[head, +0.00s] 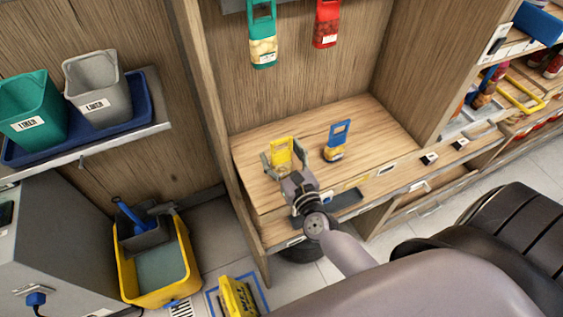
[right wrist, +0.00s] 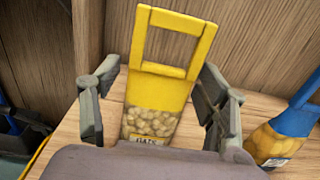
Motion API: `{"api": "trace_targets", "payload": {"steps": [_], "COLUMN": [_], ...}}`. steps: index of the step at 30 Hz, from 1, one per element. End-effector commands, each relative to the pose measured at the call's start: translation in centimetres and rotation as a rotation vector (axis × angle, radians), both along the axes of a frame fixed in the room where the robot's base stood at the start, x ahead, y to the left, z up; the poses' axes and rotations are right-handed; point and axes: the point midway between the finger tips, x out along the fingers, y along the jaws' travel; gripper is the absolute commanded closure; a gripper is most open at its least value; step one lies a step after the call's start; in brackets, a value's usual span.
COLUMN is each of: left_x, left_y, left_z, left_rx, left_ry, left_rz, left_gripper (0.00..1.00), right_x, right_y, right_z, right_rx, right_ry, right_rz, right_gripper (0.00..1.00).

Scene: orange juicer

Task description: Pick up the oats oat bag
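The oats bag (right wrist: 155,108) is a yellow bag with a handle loop on top, a clear window and a label reading like OATS. It stands upright on the wooden shelf and also shows in the head view (head: 281,150). My right gripper (right wrist: 160,70) is open, with one finger on each side of the bag. Small gaps show between the fingers and the bag, so it does not look clamped. The bag's lower end is hidden behind my gripper's body. In the head view my right gripper (head: 284,160) reaches in from the front. My left gripper is not in view.
A blue-handled bag (head: 336,142) stands just right of the oats bag. A green bag (head: 262,32) and a red bag (head: 327,22) hang on the back panel above. Wooden walls (head: 410,65) bound the shelf. Bare shelf top (head: 375,125) lies to the right.

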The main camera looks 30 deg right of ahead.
Motion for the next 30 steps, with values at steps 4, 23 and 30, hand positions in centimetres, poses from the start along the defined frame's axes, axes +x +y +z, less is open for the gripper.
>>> {"api": "trace_targets", "payload": {"steps": [4,23,30], "left_x": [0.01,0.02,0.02], "left_y": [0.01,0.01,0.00], "left_z": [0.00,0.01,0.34], "left_rx": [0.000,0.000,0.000], "left_ry": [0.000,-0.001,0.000], "left_rz": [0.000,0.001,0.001], "left_gripper": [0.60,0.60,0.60], "right_x": [-0.01,-0.01,-0.01], "right_y": [0.00,0.00,0.00], "right_z": [0.01,0.06,0.43], "right_rx": [0.000,0.000,0.000], "right_ry": [0.000,-0.001,-0.001], "right_rz": [0.000,0.000,0.000], "right_gripper": [0.44,0.79,0.80]}}
